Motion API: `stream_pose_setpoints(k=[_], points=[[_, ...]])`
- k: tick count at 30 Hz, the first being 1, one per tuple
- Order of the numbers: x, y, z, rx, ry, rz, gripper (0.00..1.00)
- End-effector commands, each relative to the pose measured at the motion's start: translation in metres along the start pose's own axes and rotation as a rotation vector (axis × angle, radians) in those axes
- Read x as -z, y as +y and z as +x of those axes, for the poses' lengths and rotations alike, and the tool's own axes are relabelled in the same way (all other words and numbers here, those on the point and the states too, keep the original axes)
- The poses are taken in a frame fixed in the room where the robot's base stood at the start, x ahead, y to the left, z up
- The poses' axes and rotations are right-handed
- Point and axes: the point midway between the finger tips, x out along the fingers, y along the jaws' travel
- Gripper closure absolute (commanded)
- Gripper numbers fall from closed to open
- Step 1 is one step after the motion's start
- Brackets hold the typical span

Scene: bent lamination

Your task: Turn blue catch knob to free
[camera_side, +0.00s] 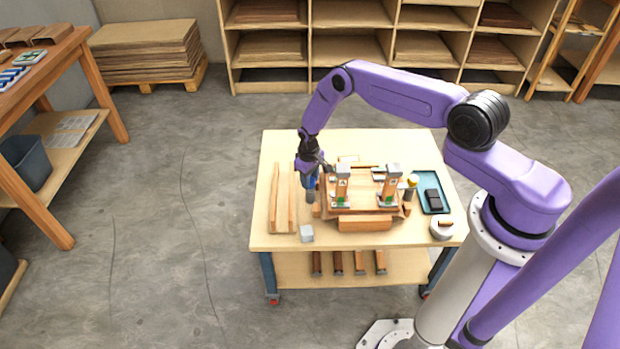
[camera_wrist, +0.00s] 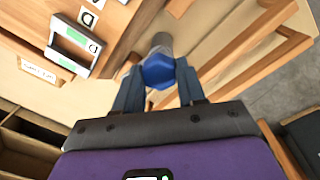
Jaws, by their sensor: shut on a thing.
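My gripper (camera_side: 308,172) is at the left end of the wooden forming fixture (camera_side: 365,223) on the bench, pointing down. It is shut on the blue knob (camera_wrist: 159,71), which has a faceted blue face and a grey cylindrical part beyond it. The two dark fingers (camera_wrist: 158,84) lie on either side of the knob in the wrist view. In the side view the blue knob (camera_side: 310,183) is partly hidden by my gripper, with its grey end showing below. I cannot tell which way the knob is turned.
Two clamp posts with grey tops (camera_side: 342,184) (camera_side: 390,184) stand on the fixture. A yellow-capped cylinder (camera_side: 411,184) and a teal tray (camera_side: 429,178) are at the right.

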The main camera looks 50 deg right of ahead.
Motion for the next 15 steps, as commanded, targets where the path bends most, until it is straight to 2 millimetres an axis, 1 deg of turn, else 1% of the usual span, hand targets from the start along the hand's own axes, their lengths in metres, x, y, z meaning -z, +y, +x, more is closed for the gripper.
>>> stream_pose_setpoints(k=[2, 3, 5, 15], points=[[-0.0021, -0.0002, 0.0008, 0.001, -0.006, 0.001, 0.91], [-0.0021, -0.0002, 0.0008, 0.001, -0.006, 0.001, 0.54], [-0.0020, -0.0002, 0.0008, 0.001, -0.006, 0.001, 0.35], [-0.0005, 0.0001, -0.0011, 0.000, -0.002, 0.002, 0.35]])
